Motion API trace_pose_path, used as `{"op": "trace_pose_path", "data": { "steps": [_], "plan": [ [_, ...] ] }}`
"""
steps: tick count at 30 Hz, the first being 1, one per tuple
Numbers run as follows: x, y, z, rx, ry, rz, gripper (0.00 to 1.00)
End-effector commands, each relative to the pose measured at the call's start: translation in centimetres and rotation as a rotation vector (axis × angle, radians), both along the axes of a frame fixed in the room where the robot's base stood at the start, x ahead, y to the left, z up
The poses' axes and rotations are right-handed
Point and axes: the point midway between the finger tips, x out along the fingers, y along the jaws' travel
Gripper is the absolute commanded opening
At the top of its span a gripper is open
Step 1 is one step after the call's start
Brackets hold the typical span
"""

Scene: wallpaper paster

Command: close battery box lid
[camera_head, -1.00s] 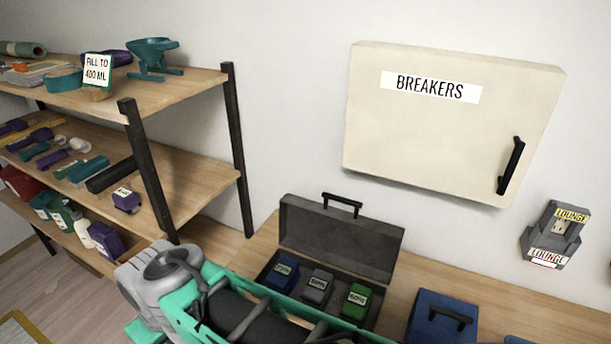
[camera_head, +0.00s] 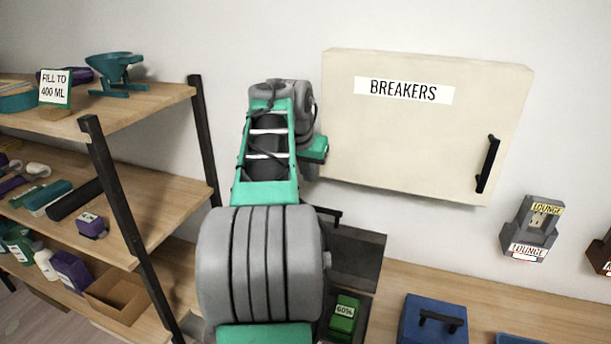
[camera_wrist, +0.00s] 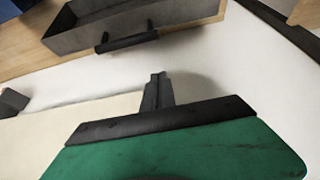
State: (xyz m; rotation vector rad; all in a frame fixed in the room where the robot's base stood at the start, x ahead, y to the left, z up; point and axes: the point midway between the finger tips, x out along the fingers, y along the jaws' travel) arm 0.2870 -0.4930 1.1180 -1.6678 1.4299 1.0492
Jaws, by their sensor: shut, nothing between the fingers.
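The battery box is a dark grey case on the bench, partly hidden behind my arm in the head view. Its lid (camera_head: 357,255) stands open and raised towards the wall, with a black handle on its top edge. A green battery (camera_head: 343,317) marked 60% shows inside; the rest of the inside is covered by my arm. In the wrist view the lid (camera_wrist: 75,41) and its black handle (camera_wrist: 126,40) are at the top. My gripper (camera_wrist: 157,76) is shut and empty, apart from the handle, with white wall behind it.
The cream BREAKERS cabinet (camera_head: 420,135) hangs on the wall above the box. A blue case (camera_head: 432,322) stands to the right on the bench. Shelves with a dark post (camera_head: 125,200) stand at the left. A grey LOUNGE holder (camera_head: 530,230) is on the wall at right.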

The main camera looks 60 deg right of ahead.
Motion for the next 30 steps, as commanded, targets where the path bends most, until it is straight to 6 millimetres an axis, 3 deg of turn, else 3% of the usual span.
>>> {"op": "trace_pose_path", "data": {
  "steps": [8,16,30],
  "plan": [
    [0.4,-2.6,-5.6,0.003,0.002,0.0,0.0],
    [-0.1,1.0,-5.9,-0.001,-0.001,0.003,0.0],
    [-0.2,1.4,-6.1,-0.007,-0.002,0.0,0.0]
  ]
}}
